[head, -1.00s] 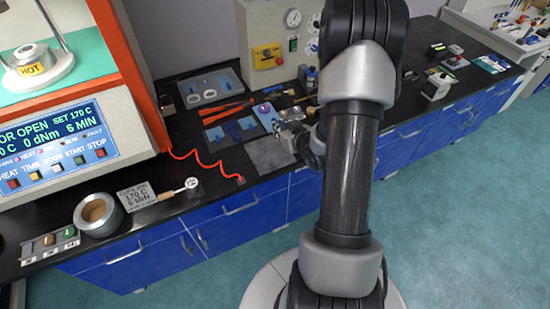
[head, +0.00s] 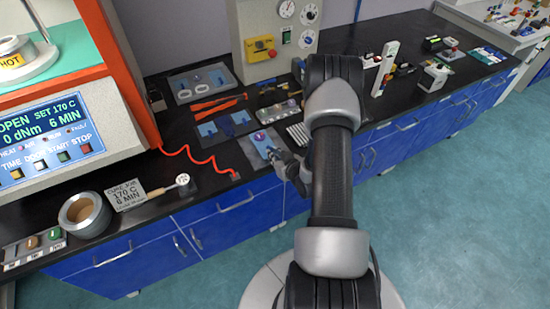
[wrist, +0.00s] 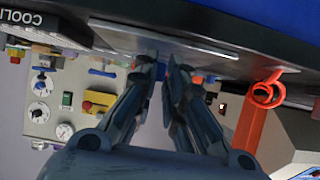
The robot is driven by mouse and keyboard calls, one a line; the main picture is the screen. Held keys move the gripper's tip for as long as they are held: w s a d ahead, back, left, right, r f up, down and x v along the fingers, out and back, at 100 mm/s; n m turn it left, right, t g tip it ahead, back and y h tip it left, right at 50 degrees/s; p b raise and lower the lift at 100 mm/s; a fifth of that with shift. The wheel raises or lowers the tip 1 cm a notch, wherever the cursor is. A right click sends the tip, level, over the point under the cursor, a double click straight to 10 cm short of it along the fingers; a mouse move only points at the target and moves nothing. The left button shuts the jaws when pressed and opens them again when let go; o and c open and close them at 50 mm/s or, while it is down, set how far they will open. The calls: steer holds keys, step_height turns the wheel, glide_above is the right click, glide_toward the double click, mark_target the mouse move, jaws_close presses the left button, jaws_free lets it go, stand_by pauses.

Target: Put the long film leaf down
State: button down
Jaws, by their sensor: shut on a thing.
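The long film leaf (head: 264,147) appears as a pale blue sheet with a purple spot on it, over the grey plate (head: 250,153) near the bench's front edge. My gripper (head: 279,157) is at the leaf's near right side and shut on it. In the wrist view, my gripper's fingertips (wrist: 168,72) are close together, just off the edge of a flat grey sheet (wrist: 150,38). The wrist view is upside down, and the leaf is hard to make out there. I cannot tell whether the leaf touches the plate.
A dark mat with blue pieces (head: 230,124) lies left of the plate. Orange-handled tools (head: 214,106) and a grey tray (head: 186,93) lie behind it. A ridged white piece (head: 297,134) is to the right.

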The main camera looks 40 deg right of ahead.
steer(key=shift+s+f+b, duration=0.1)
steer(key=shift+f+b, duration=0.5)
